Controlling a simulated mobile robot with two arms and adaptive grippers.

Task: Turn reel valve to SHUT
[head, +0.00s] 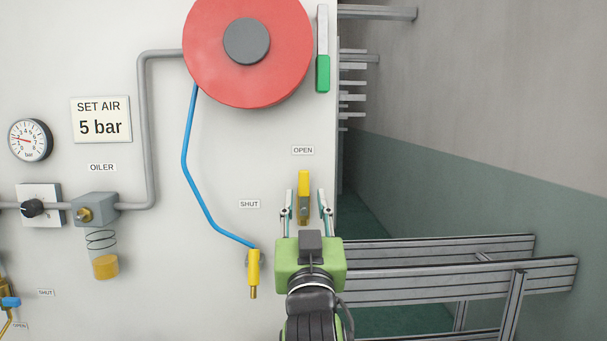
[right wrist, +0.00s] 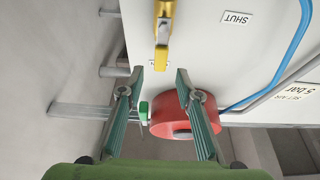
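The reel valve (head: 304,184) has a yellow lever that points up towards the OPEN label (head: 303,150). The SHUT label (head: 249,204) is to its left. My right gripper (head: 306,194) is open, and in the head view its two fingers appear on either side of the valve. In the right wrist view the valve (right wrist: 163,22) is at the top, beyond the gap between the open fingertips (right wrist: 159,76). Nothing is between the fingers there, and no contact shows. My left gripper is not in view.
The red reel (head: 210,60) is above, with a blue hose (head: 185,155) running down to a yellow nozzle (head: 254,268) left of my gripper. A green-and-white bar (head: 323,72) is beside the reel. Metal rails (head: 450,275) stand right of the panel edge.

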